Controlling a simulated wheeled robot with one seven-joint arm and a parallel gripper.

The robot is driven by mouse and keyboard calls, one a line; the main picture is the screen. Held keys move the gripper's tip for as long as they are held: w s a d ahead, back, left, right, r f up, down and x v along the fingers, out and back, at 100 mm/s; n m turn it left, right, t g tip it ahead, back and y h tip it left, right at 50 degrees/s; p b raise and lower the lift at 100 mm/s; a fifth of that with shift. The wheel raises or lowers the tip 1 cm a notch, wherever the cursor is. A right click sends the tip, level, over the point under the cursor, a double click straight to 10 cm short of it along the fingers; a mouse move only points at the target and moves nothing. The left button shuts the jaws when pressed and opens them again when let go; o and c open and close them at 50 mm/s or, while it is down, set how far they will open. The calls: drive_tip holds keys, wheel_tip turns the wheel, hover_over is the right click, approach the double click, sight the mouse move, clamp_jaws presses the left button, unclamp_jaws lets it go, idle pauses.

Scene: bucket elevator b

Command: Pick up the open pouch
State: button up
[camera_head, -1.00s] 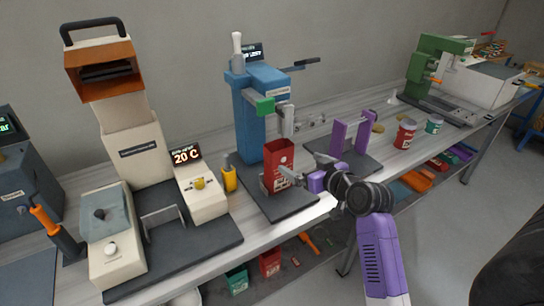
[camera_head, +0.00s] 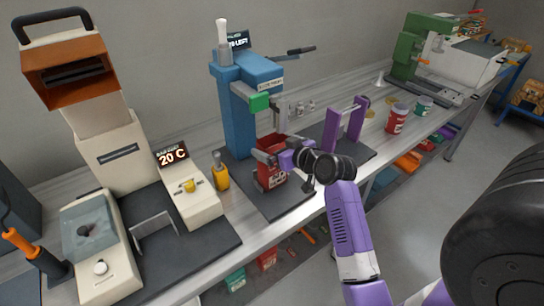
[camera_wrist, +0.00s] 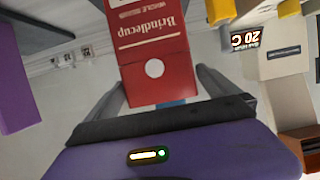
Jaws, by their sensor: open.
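The open pouch (camera_head: 269,176) is red with white print and stands upright on the dark base of the blue machine. It also shows large in the wrist view (camera_wrist: 155,50), upside down, with a white round spot near one end. My gripper (camera_head: 268,160) is at the pouch. In the wrist view its two fingers (camera_wrist: 162,92) lie one on each side of the pouch, with a visible gap on the right. My gripper is open. In the head view my wrist hides part of the pouch.
The blue machine (camera_head: 235,105) rises behind the pouch, with a green block (camera_head: 259,102) above it. A purple stand (camera_head: 340,128) is to the right. A beige machine reading 20 C (camera_head: 172,156) and a yellow bottle (camera_head: 221,175) are to the left. A red can (camera_head: 397,119) stands farther right.

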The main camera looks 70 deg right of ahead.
sight(268, 144)
drive_tip(key=x, duration=0.4)
drive_tip(key=shift+p, duration=0.4)
drive_tip(key=shift+c, duration=0.2)
drive_tip(key=c, duration=0.9)
drive_tip(key=shift+o, duration=0.2)
